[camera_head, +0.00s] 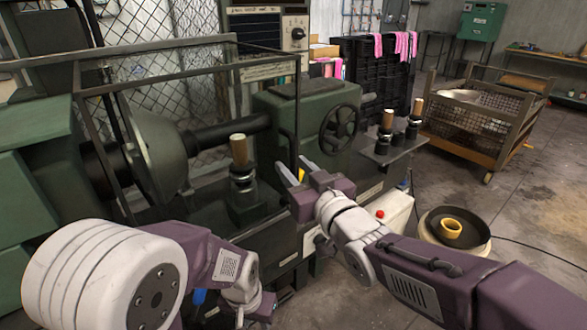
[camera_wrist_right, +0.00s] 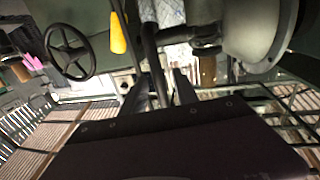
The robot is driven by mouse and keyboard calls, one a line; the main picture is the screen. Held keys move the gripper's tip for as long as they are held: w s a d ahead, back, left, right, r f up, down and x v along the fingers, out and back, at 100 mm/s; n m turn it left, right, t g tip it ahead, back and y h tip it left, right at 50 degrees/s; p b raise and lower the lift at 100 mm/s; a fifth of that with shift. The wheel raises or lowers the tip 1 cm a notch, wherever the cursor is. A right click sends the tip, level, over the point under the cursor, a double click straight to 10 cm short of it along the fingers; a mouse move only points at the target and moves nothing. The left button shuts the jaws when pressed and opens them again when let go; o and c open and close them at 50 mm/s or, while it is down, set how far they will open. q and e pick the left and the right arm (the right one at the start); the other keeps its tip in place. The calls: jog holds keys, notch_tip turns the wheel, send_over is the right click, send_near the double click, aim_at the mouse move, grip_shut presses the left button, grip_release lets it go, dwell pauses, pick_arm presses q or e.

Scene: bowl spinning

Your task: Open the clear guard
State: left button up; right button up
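The clear guard (camera_head: 84,128) is a dark metal frame with see-through panels. It stands upright around the big round metal disc (camera_head: 158,150) on the lathe. A dark upright rod (camera_head: 297,112) hangs at the guard's right end; a dark bar (camera_wrist_right: 152,45) shows in the right wrist view. A yellow piece (camera_head: 301,174) shows just behind my right gripper (camera_head: 297,172), and a yellow grip (camera_wrist_right: 118,33) shows in the wrist view. My right gripper is open, fingers pointing toward the rod's lower end; contact is unclear. My left gripper's fingers are hidden at the bottom, behind my left arm.
A tool post (camera_head: 240,165) stands in front of the disc. A black handwheel (camera_head: 340,128) is on the tailstock, with wooden-handled tools (camera_head: 387,122) on a shelf to its right.

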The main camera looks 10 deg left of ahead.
jog(key=shift+w+a, duration=0.35)
grip_shut()
dwell(1.2)
